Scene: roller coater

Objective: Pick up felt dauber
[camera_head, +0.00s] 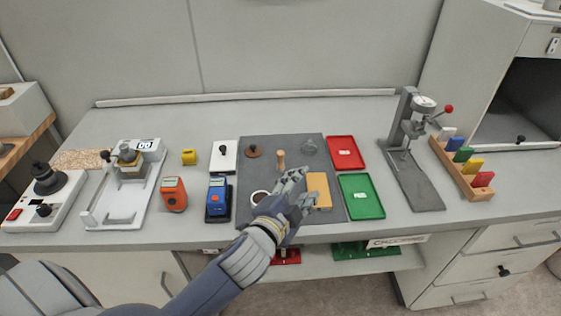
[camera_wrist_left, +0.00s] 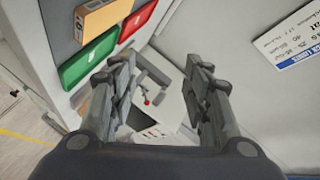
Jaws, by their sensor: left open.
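A small upright wooden-handled piece (camera_head: 280,160), which looks like the felt dauber, stands on the dark grey mat (camera_head: 310,145). My left gripper (camera_head: 302,187) is open and empty over the mat, on the near side of this piece and partly over the tan block (camera_head: 319,188). In the left wrist view, the open fingers (camera_wrist_left: 163,88) have nothing between them, and the wooden-handled piece does not show there. My right gripper is not in view.
A brown knobbed disc (camera_head: 253,151), a clear glass dish (camera_head: 308,146) and a white ring-shaped cup (camera_head: 259,197) share the mat. A red tray (camera_head: 345,153) and green tray (camera_head: 361,196) lie right of it. A press stand (camera_head: 405,125) stands farther right.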

